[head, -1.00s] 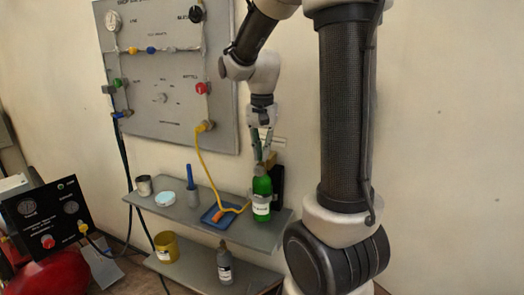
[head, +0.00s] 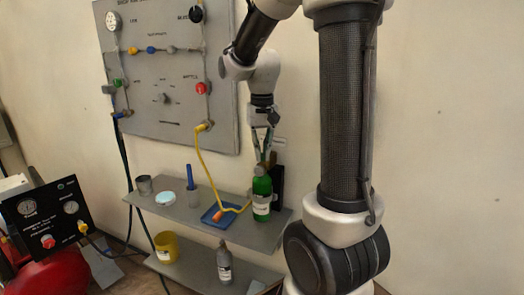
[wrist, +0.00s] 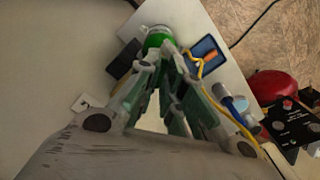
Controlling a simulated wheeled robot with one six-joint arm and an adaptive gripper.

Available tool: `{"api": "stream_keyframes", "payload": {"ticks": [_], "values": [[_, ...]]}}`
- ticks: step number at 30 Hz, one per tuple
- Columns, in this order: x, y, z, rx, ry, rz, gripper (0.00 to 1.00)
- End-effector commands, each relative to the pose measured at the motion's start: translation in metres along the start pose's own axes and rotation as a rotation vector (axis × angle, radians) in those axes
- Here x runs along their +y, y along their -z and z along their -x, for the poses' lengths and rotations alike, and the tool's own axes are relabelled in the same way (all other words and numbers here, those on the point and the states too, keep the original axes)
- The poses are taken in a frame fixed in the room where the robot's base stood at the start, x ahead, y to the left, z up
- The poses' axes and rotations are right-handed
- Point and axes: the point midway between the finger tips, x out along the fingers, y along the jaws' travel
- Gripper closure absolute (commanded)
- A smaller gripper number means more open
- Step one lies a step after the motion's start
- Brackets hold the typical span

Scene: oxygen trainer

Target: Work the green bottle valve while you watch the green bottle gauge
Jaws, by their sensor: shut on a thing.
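The green bottle (head: 262,197) stands upright at the right end of the upper grey shelf, with a white label on its front. My gripper (head: 263,162) points down from above and its fingers are closed at the bottle's top, where the valve is. The fingers hide the valve itself. In the wrist view, the green bottle (wrist: 157,38) shows just beyond the fingertips of my gripper (wrist: 167,52). I cannot make out a gauge on the bottle; a pale round part by its cap in the wrist view is too small to read.
A blue tray (head: 208,217) with a yellow hose end lies left of the bottle. A dark block (head: 277,182) stands behind it. A grey bottle (head: 224,262) and yellow cup (head: 166,247) stand on the lower shelf. The wall panel (head: 165,130) hangs above.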

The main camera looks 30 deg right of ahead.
Motion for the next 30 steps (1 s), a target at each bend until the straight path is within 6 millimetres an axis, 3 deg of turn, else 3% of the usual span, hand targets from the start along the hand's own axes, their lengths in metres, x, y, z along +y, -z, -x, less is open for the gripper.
{"api": "stream_keyframes", "payload": {"ticks": [4, 5, 8, 20, 30], "values": [[0.000, 0.001, 0.001, 0.002, 0.000, 0.000, 1.00], [0.000, 0.001, 0.001, 0.002, 0.000, -0.001, 0.87], [0.000, 0.001, 0.001, 0.002, 0.000, -0.001, 0.69], [0.000, 0.001, 0.007, 0.003, 0.001, -0.001, 0.69], [0.000, 0.001, 0.077, 0.006, 0.002, -0.001, 0.69]]}}
